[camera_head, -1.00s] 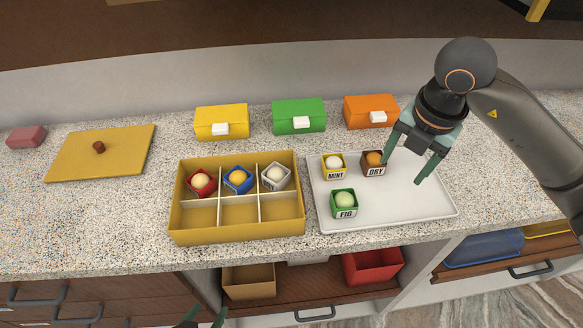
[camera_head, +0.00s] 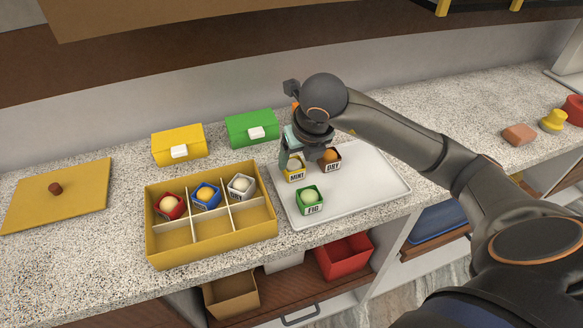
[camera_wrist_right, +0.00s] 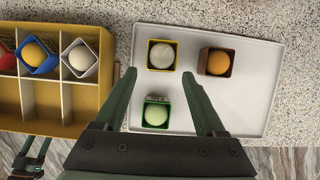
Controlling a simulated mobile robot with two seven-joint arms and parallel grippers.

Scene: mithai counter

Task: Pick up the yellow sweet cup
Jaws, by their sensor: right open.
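The yellow sweet cup (camera_head: 295,174), labelled MINT and holding a pale ball, stands on the white tray (camera_head: 370,198). It also shows in the right wrist view (camera_wrist_right: 151,65). My right gripper (camera_head: 296,158) is open above it and partly hides it. In the wrist view its fingertips (camera_wrist_right: 160,75) lie to either side of the cup, slightly nearer the tray's front; contact cannot be told. My left gripper (camera_wrist_right: 32,156) shows at the lower left of the wrist view, empty, fingers apart.
A brown DRY cup (camera_head: 331,165) stands close to the right of the yellow cup. A green FIG cup (camera_head: 312,208) is in front. The yellow divided box (camera_head: 152,240) on the left holds red, blue and white cups. The tray's right side is clear.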

